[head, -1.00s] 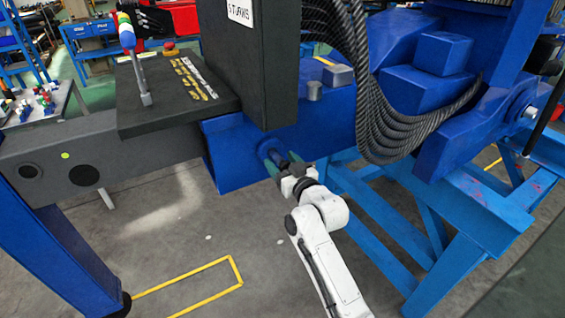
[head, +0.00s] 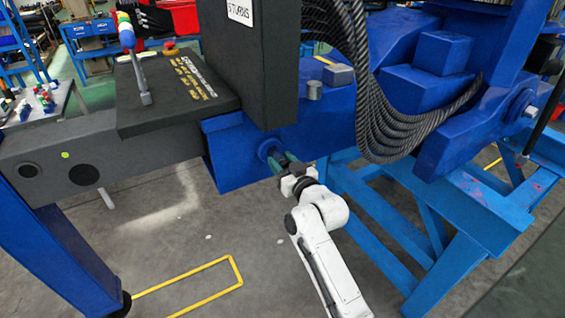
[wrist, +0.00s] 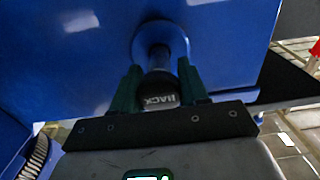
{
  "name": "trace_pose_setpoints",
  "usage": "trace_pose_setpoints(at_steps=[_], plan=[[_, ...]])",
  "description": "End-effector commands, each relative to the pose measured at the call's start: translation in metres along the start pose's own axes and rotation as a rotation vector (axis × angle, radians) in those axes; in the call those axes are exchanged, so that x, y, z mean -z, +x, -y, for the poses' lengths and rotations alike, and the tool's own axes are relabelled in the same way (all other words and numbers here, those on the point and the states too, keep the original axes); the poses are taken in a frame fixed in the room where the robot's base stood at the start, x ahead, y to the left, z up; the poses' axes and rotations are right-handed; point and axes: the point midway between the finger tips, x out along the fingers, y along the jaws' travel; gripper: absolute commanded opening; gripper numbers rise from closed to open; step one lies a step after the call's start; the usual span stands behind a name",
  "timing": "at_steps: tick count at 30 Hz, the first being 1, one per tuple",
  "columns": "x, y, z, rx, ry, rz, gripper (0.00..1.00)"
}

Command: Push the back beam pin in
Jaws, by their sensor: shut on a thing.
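The back beam pin (wrist: 159,92) is a dark round pin with a label on its end that appears upside down and seems to read "BACK". Its shaft enters a round blue collar (wrist: 160,29) on the blue beam housing, and a length of pin stands out of it. My gripper (wrist: 158,85) has its green fingers on both sides of the pin's dark head, shut on it. In the head view my gripper (head: 281,163) is at the blue housing's front face, and the fingers mostly hide the pin.
The grey beam (head: 125,165) runs left from the blue housing (head: 230,165). A dark panel with a lever (head: 142,85) sits above it. Black cables (head: 380,110) hang to the right of my gripper. A blue stand (head: 420,215) is on the right; the floor at lower left is open.

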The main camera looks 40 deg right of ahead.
Motion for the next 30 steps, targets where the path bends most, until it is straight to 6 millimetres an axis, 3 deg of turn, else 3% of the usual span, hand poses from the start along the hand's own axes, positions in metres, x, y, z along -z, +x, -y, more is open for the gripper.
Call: trace_pose_setpoints(at_steps=[9, 20, 21, 28, 30], plan=[[-0.001, 0.042, 0.000, 0.000, 0.000, -0.005, 0.00], [0.004, 0.049, 0.000, 0.000, 0.000, -0.007, 0.00], [0.004, 0.049, 0.000, 0.000, 0.000, -0.008, 0.43], [0.003, 0.049, 0.000, 0.000, 0.000, -0.005, 0.65], [0.002, 0.048, 0.000, 0.000, 0.000, -0.004, 0.66]])
